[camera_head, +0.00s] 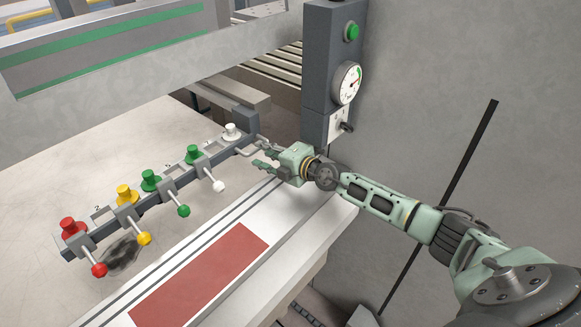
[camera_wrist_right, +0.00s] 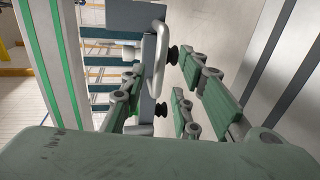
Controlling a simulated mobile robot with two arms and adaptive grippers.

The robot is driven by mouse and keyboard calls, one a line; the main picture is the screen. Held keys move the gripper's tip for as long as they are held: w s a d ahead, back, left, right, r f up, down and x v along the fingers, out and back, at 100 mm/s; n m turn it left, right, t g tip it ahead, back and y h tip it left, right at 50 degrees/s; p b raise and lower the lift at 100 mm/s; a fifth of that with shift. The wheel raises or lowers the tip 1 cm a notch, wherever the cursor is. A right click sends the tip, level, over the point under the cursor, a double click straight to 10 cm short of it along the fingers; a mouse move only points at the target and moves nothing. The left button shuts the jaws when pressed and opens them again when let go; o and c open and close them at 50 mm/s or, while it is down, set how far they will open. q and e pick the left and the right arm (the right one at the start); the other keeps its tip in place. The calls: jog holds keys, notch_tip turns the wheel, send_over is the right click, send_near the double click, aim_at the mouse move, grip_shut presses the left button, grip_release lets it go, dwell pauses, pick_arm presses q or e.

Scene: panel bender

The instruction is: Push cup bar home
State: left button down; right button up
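The cup bar (camera_head: 165,190) is a dark bar lying diagonally over the pale sheet, with red, yellow, green and white knobs and ball-ended levers along it. A light metal loop handle (camera_head: 245,150) sits at its far right end; it also shows in the wrist view (camera_wrist_right: 160,50), with black suction cups (camera_wrist_right: 161,109) beside the bar. My right gripper (camera_head: 263,152) is open beside the handle end. In the wrist view the handle lies ahead, between the spread fingers; I cannot tell whether they touch it. My left gripper is out of view.
A grey post (camera_head: 323,90) with a green button, gauge and switch stands close behind my right gripper. A white ledge with a red-brown panel (camera_head: 200,278) runs along the near side. A large grey beam with green stripes (camera_head: 120,50) crosses the back.

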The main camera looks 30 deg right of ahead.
jog(key=f+v, duration=0.1)
jog(key=v, duration=0.7)
jog(key=f+v, duration=0.1)
jog(key=v, duration=0.3)
jog(key=shift+s+d+f, duration=0.15)
jog(key=shift+s+f, duration=0.05)
jog(key=shift+s, duration=0.25)
jog(key=shift+c, duration=0.2)
